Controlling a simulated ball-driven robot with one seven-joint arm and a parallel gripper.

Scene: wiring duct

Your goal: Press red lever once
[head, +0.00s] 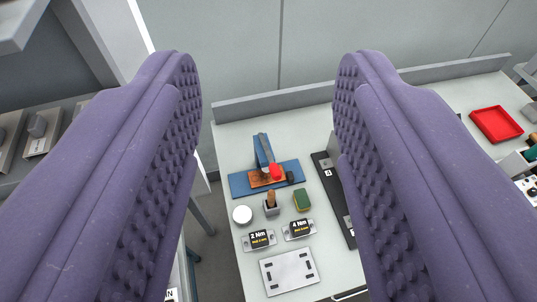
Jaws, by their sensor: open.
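The red lever (275,171) looks like a small red knob on a blue press-like device (262,150). The device stands on a blue base plate (240,184) with an orange-brown part under it, towards the back left of the white bench. My gripper (268,80) is open, with its two purple padded fingers wide apart on either side of the view. The device and lever show between the fingers, well beyond them and apart from them. Nothing is held. The fingers hide parts of the bench at both sides.
On the bench (230,136) stand a white round item (242,214), a wooden-handled tool in a grey holder (271,204), a green block (302,200), two Nm-labelled blocks (259,240) and a metal plate (290,271). A red tray (495,124) lies right. A raised ledge (270,103) runs behind.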

